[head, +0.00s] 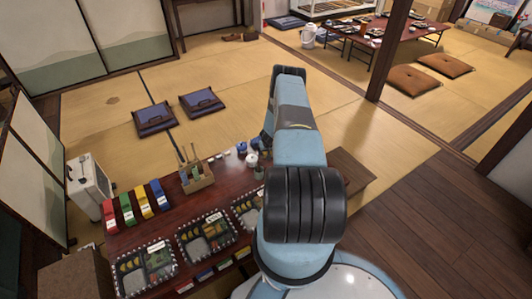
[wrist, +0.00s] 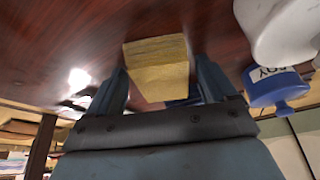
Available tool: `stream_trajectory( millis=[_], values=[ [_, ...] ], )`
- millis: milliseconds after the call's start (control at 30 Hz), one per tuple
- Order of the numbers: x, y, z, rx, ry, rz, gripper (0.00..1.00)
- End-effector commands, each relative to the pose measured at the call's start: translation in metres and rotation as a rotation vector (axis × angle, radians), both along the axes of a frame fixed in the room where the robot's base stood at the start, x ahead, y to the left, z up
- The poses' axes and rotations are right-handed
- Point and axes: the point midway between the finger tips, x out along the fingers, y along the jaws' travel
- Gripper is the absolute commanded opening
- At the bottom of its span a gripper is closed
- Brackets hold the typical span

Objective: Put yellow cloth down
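The yellow cloth (wrist: 160,62) is a thick folded block between the two fingers of my gripper (wrist: 160,70) in the wrist view. The fingers stand close on either side and appear shut on it. Behind it is the dark red glossy table top (wrist: 85,35); I cannot tell whether the cloth touches it. In the head view my own arm hides the gripper and the cloth. The low table (head: 135,237) shows there on the left.
In the head view, coloured labelled items (head: 127,210), a small wooden caddy (head: 197,181) and compartment trays (head: 205,236) crowd the table. Blue cushions (head: 154,119) lie beyond it.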

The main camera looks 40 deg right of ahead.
Motion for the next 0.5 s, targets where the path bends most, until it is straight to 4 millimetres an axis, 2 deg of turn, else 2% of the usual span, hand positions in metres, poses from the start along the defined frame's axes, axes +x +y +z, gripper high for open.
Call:
stream_trajectory(
  millis=[333, 500],
  values=[
    [0.000, 0.000, 0.002, 0.000, 0.000, -0.001, 0.90],
    [-0.004, 0.001, 0.015, 0.001, 0.000, -0.002, 0.90]
  ],
)
